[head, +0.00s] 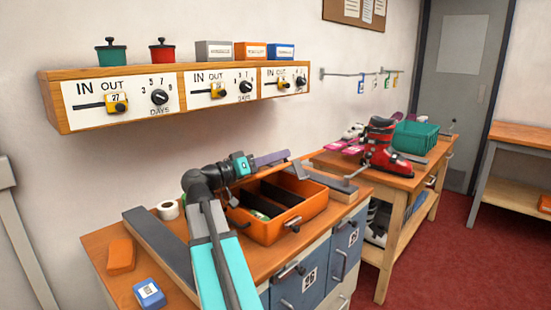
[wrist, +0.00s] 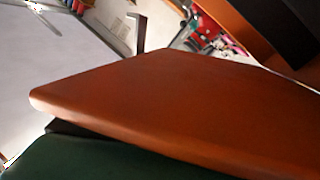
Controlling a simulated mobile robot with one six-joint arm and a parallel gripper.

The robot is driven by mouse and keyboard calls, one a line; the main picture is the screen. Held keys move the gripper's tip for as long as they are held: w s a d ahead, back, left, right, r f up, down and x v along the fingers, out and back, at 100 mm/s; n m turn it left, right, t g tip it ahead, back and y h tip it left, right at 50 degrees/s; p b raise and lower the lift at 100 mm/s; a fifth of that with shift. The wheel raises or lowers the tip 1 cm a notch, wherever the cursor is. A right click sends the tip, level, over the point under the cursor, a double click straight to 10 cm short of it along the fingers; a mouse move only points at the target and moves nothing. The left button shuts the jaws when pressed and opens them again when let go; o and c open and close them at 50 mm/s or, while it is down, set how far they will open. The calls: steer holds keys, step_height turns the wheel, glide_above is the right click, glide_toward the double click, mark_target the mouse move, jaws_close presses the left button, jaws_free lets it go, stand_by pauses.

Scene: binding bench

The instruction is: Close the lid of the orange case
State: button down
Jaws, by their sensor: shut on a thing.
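In the wrist view the lid (wrist: 180,105) is a broad orange panel filling the middle, tilted across the picture. My gripper (head: 290,161) is above the back of the case and is shut on the lid. Its fingertips are small in the head view and the exact grip spot is unclear.
A tape roll (head: 168,210), an orange block (head: 121,256) and a blue box (head: 149,293) lie left of the case. Grey bars (head: 160,245) flank it. A shelf with dials (head: 170,95) hangs above. A red ski boot (head: 381,145) stands on the far bench.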

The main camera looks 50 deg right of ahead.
steer(key=c, duration=1.5)
jaws_free()
steer(key=shift+w+a, duration=0.1)
steer(key=v, duration=1.2)
steer(key=shift+w+a+f, duration=0.1)
steer(key=shift+w+a, duration=0.05)
steer(key=shift+a, duration=0.15)
steer(key=shift+w+a, duration=0.1)
steer(key=shift+a, duration=0.3)
